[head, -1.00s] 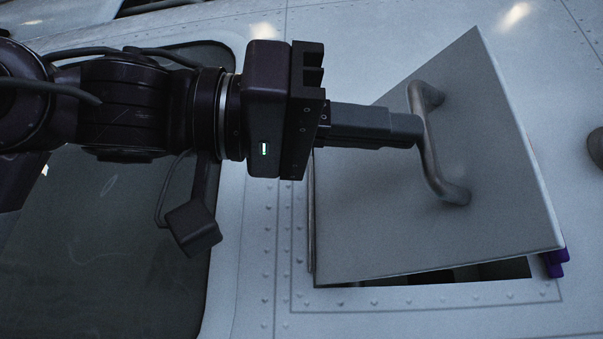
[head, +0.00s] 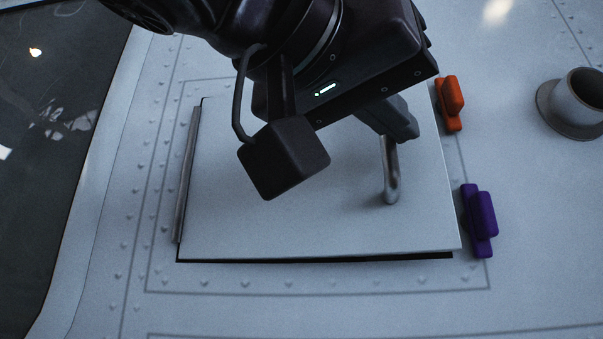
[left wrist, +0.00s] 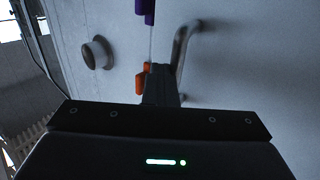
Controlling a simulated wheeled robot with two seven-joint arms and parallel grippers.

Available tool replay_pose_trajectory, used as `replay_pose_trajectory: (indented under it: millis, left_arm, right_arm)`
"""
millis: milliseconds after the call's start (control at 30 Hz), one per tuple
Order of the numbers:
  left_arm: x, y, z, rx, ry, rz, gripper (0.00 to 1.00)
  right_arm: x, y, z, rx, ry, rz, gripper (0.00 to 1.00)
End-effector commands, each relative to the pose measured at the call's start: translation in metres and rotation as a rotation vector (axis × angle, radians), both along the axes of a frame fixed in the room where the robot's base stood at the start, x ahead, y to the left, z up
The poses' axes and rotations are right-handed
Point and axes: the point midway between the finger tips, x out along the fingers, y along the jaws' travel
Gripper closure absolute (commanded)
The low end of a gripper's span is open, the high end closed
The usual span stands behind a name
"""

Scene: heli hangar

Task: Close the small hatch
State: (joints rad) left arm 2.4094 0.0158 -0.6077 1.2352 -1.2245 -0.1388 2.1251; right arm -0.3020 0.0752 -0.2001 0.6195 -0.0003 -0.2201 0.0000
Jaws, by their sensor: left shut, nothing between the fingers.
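The small hatch (head: 270,215) is a flat pale grey panel, hinged along its left edge. It lies nearly flush over its opening, with a thin dark gap along its lower edge. A metal bar handle (head: 391,172) stands on its right part; it also shows in the left wrist view (left wrist: 181,45). My left gripper (head: 405,128) is shut and empty, beside the handle's upper part and over the panel; whether it touches is unclear. In the left wrist view its fingers (left wrist: 160,85) point toward the hatch edge. My right gripper is in neither view.
An orange latch (head: 450,103) and a purple latch (head: 480,221) sit just right of the hatch edge. A round grey pipe fitting (head: 578,103) stands farther right. A dark window (head: 50,130) is at left. The riveted skin below the hatch is clear.

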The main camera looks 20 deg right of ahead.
Motion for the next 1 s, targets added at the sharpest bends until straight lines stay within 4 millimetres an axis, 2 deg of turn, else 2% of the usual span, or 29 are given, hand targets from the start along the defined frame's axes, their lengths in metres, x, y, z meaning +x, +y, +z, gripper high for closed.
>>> replay_pose_trajectory:
  millis: [133,333,833,1000]
  left_arm:
    - [0.008,-0.007,0.001,-0.003,0.002,-0.001,1.00]
    - [0.012,-0.011,0.001,-0.004,0.002,-0.001,1.00]
    - [0.013,-0.011,0.001,-0.004,0.002,-0.002,1.00]
    - [0.021,-0.007,0.001,-0.003,0.003,-0.004,1.00]
  right_arm:
    - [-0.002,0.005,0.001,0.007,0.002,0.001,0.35]
    - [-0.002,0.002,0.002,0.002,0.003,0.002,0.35]
    - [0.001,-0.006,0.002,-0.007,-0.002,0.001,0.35]
    - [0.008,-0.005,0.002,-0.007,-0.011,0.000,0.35]
